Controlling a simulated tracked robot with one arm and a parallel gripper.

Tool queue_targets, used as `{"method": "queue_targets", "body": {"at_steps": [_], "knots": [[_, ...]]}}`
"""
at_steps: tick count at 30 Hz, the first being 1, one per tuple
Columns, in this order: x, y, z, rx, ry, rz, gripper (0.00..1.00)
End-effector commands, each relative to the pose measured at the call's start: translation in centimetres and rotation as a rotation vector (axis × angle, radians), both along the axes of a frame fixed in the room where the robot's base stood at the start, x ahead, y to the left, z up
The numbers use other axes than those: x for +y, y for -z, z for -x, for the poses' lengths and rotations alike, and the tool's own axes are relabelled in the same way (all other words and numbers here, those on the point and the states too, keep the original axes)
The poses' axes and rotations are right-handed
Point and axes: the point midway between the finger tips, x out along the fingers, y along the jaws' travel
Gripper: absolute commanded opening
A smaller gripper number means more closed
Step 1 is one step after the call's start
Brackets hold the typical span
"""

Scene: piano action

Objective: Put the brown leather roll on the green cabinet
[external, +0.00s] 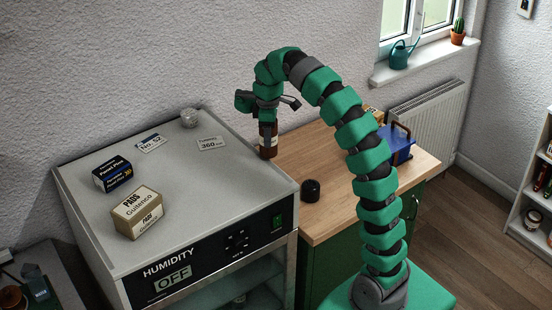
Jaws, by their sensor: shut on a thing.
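My gripper (267,120) points down at the far left end of the wooden top. It is shut on a brown upright cylinder (268,148) with a pale band, which looks more like a labelled bottle than a leather roll. I cannot tell whether its base touches the surface under it. The green cabinet (345,265) has a light wooden top (335,225) and stands right of the grey humidity cabinet. I cannot make out a separate brown leather roll in this view.
A dark round jar (311,190) stands on the wooden top near its left edge. A blue item with a brown handle (400,150) is at the right end. The grey humidity cabinet (190,185) carries two small boxes, labels and a clear jar (189,118).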

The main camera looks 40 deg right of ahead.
Motion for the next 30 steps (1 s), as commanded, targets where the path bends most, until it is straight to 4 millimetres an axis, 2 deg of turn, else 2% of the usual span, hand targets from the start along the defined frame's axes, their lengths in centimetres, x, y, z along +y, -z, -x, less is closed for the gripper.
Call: {"method": "queue_targets", "body": {"at_steps": [1, 7, 10, 18, 24, 30], "knots": [[-1.0, 0.4, -1.0, -0.002, 0.041, 0.001, 0.25], [-4.0, 1.4, -4.0, 0.000, 0.215, 0.001, 0.25], [-5.1, 2.9, -5.8, 0.005, 0.350, 0.000, 0.25], [-5.7, 8.0, -10.0, 0.005, 0.773, 0.002, 0.25], [-5.4, 10.7, -11.7, 0.003, 0.975, 0.002, 0.25], [-5.1, 12.5, -12.6, 0.002, 1.114, 0.003, 0.25]]}}
